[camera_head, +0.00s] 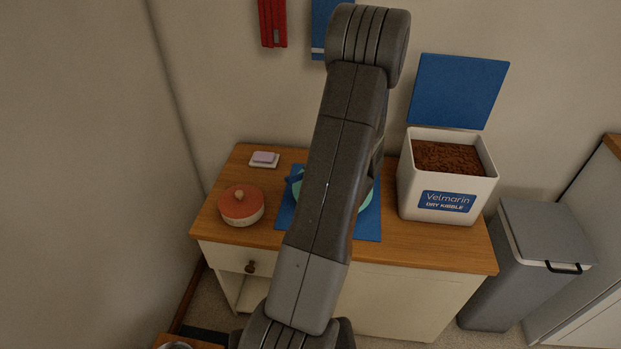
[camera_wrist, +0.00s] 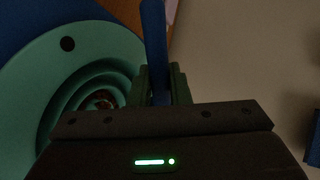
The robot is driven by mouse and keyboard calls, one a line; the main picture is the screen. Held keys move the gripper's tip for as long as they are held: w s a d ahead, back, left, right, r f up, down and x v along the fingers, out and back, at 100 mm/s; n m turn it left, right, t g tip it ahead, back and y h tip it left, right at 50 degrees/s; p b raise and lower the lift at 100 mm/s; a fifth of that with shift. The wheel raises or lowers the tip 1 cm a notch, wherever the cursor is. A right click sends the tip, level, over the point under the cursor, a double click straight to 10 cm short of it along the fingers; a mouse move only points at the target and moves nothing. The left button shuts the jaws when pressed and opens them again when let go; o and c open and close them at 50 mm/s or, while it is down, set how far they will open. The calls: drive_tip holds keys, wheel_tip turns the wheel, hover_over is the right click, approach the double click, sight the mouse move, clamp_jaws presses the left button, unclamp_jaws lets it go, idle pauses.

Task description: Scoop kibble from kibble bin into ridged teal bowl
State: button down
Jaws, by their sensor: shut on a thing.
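The ridged teal bowl (camera_head: 366,197) sits on a blue mat on the counter, mostly hidden behind my arm in the head view. In the wrist view the bowl (camera_wrist: 95,45) fills the left side, with stepped rings inside and a little reddish-brown matter at its centre. A dark round spot marks its rim. My gripper (camera_wrist: 162,85) is shut on a blue handle (camera_wrist: 154,40), seemingly the scoop's, beside the bowl. The scoop's head cannot be made out. The white kibble bin (camera_head: 437,205) stands open to the right, full of brown kibble (camera_head: 447,157).
A red lidded pot (camera_head: 240,206) and a pale dish with a lilac bar (camera_head: 264,158) stand left on the wooden counter (camera_head: 400,248). The blue mat (camera_head: 369,226) lies mid-counter. The bin's blue lid (camera_head: 459,91) stands up behind it. A grey waste bin (camera_head: 545,235) is right.

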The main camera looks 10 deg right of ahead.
drive_tip(key=shift+f+t+y+b, duration=0.3)
drive_tip(key=shift+t+b, duration=0.5)
drive_tip(key=shift+b, duration=0.65)
drive_tip(key=shift+b, duration=0.3)
drive_tip(key=shift+r+t+p, duration=0.3)
drive_tip(key=shift+r+g+p, duration=0.25)
drive_tip(key=shift+g+p, duration=0.15)
drive_tip(key=shift+p, duration=0.3)
drive_tip(key=shift+g+p, duration=0.3)
drive_tip(key=shift+p, duration=0.25)
drive_tip(key=g+h+p, duration=0.1)
drive_tip(key=g+p, duration=0.2)
drive_tip(key=p, duration=0.4)
drive_tip(key=shift+r+h+p, duration=0.2)
drive_tip(key=shift+h+p, duration=0.1)
drive_tip(key=shift+h, duration=0.1)
drive_tip(key=g+h+p, duration=0.1)
drive_tip(key=g+p, duration=0.1)
drive_tip(key=p, duration=0.5)
drive_tip(key=shift+r, duration=0.1)
drive_tip(key=g+p, duration=0.1)
drive_tip(key=p, duration=0.6)
drive_tip(key=shift+r+g+h+p, duration=0.15)
drive_tip(key=shift+g+h+p, duration=0.15)
drive_tip(key=shift+g, duration=0.1)
